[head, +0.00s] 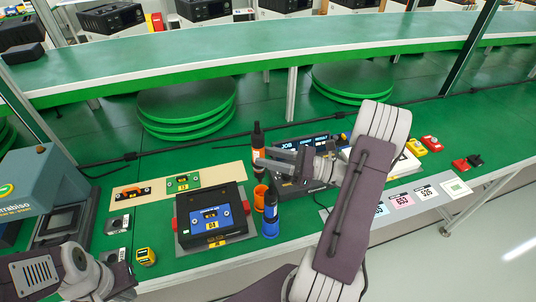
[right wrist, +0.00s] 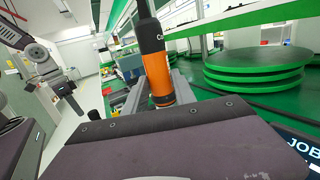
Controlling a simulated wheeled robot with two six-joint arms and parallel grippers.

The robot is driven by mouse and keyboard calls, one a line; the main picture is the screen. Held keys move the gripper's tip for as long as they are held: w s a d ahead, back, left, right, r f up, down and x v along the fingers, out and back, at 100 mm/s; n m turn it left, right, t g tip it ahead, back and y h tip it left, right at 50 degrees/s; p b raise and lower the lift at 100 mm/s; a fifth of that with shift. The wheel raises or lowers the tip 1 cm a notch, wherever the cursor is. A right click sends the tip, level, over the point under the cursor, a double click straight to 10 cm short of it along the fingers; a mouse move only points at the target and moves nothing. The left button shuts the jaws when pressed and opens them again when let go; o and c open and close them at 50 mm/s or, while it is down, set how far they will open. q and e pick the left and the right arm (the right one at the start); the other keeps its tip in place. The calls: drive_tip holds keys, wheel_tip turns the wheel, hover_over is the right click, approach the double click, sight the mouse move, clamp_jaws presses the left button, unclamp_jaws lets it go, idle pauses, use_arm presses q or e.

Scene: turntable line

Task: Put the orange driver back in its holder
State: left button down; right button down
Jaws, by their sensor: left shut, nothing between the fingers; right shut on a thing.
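The orange driver (head: 257,141), black with an orange band, is upright in my right gripper (head: 262,162). It also shows large in the right wrist view (right wrist: 157,72), between the fingers. The orange holder (head: 259,198) stands on the green table just below the driver in the head view. I cannot tell whether the driver's tip touches it. A blue driver (head: 271,196) stands in a blue holder (head: 270,227) beside it. My left gripper (right wrist: 72,100) is shut and empty, away from the holders; its fingers are not clear in the head view.
A black device with a blue panel (head: 209,216) sits left of the holders. A cream board (head: 150,180) with level-like parts lies behind it. A display (head: 316,141) stands behind my right wrist. A yellow tape measure (head: 146,257) is at front left. Green turntables (head: 186,104) are at the back.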

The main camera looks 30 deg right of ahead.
wheel_tip(320, 180, down, 3)
drive_tip(key=b, duration=0.3)
drive_tip(key=shift+r, duration=0.15)
drive_tip(key=shift+s+d+r+p, duration=0.1)
drive_tip(key=shift+s+r+p, duration=0.1)
drive_tip(key=shift+r+p, duration=0.1)
idle(0.4)
drive_tip(key=shift+f, duration=0.1)
drive_tip(key=shift+f+b, duration=1.1)
drive_tip(key=shift+f, duration=0.9)
